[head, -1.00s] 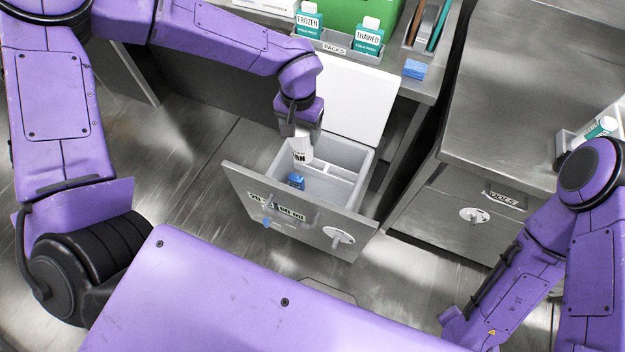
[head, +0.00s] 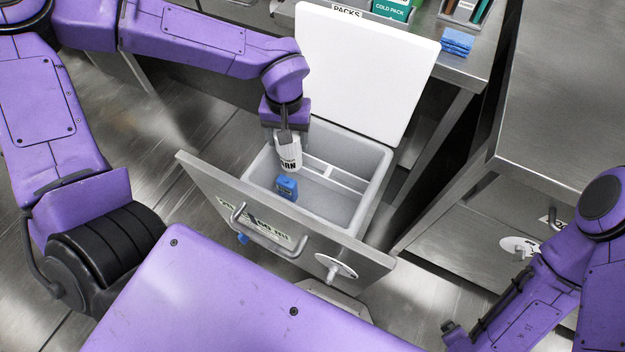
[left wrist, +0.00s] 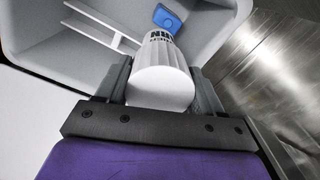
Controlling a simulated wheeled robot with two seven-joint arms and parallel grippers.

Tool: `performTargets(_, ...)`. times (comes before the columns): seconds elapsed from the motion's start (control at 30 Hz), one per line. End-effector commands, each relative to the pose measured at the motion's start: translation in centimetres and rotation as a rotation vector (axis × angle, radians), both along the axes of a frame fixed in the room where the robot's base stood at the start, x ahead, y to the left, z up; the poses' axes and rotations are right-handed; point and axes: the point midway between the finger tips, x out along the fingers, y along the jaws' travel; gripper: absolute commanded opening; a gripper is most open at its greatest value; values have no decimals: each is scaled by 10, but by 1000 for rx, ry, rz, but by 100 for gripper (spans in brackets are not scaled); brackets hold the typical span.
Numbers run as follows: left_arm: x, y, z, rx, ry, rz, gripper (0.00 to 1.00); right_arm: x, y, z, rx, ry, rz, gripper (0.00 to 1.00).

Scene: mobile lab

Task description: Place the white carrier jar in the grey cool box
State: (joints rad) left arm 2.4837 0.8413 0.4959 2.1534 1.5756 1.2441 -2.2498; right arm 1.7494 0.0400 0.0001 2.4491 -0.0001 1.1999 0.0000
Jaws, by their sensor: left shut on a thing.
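The white carrier jar (head: 288,153) with dark lettering is held by my left gripper (head: 287,138), which is shut on it. In the left wrist view the jar (left wrist: 162,78) sits between the two fingers (left wrist: 162,90). The grey cool box (head: 372,190) is open, set in a pulled-out drawer, its white lid (head: 365,70) raised behind. The jar is over the left part of the box's opening; I cannot tell how far its lower end is inside. My right arm is at the lower right; its gripper's fingertips are not clearly visible.
A blue block (head: 286,189) lies inside the cool box, near the jar; it also shows in the left wrist view (left wrist: 168,19). White dividers (head: 335,173) cross the box. The drawer front (head: 290,240) has a handle and a round latch. A bench with cold packs (head: 391,10) stands behind.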

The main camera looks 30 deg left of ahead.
Motion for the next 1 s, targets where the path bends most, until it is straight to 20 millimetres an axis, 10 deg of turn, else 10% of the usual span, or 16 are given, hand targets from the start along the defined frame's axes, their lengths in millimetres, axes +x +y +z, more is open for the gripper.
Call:
performTargets(0.23, -6, -10, -19, 2, -1, 21, 10, 0, 0, -21, 0, 0, 0, 97)
performTargets(0.7, -24, -106, -81, 1, 3, 18, 10, 0, 0, -64, 0, 0, 0, 97)
performTargets(1.0, -27, -133, -110, 0, 1, 21, 10, -1, 0, -78, 0, 0, 0, 97)
